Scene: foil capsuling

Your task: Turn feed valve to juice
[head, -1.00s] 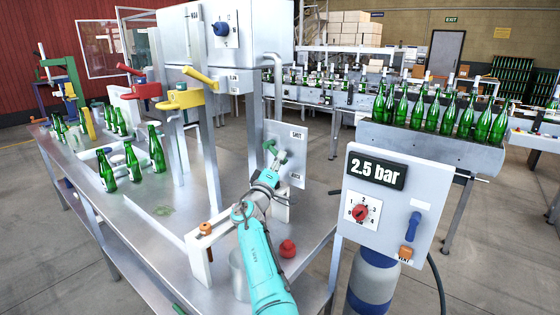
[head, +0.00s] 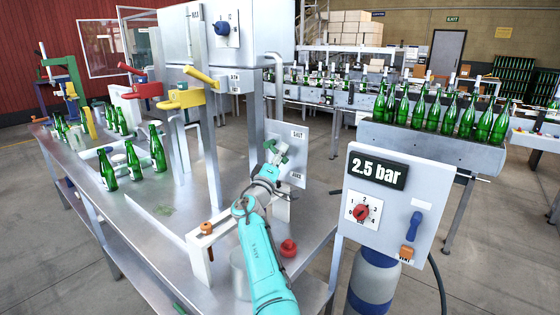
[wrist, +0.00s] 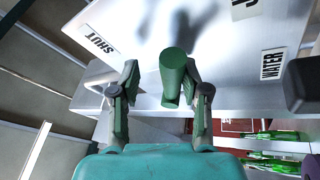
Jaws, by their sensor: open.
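The feed valve's green handle (wrist: 173,78) stands out from a white panel (wrist: 215,40) in the wrist view. It sits between the two fingers of my gripper (wrist: 161,80), closer to the right finger. The fingers are apart, and I see a gap on the left side; contact on the right cannot be told. The panel carries a SHUT label (wrist: 100,59), a WATER label (wrist: 271,64) and a cut-off label starting with J (wrist: 243,7). In the head view the panel (head: 300,155) stands past my gripper (head: 275,158), which partly hides the handle.
A box with a 2.5 bar display (head: 376,172) and red dial stands to the right. A red knob (head: 288,248) sits on the steel table (head: 135,235). Green bottles (head: 157,148) stand at the left.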

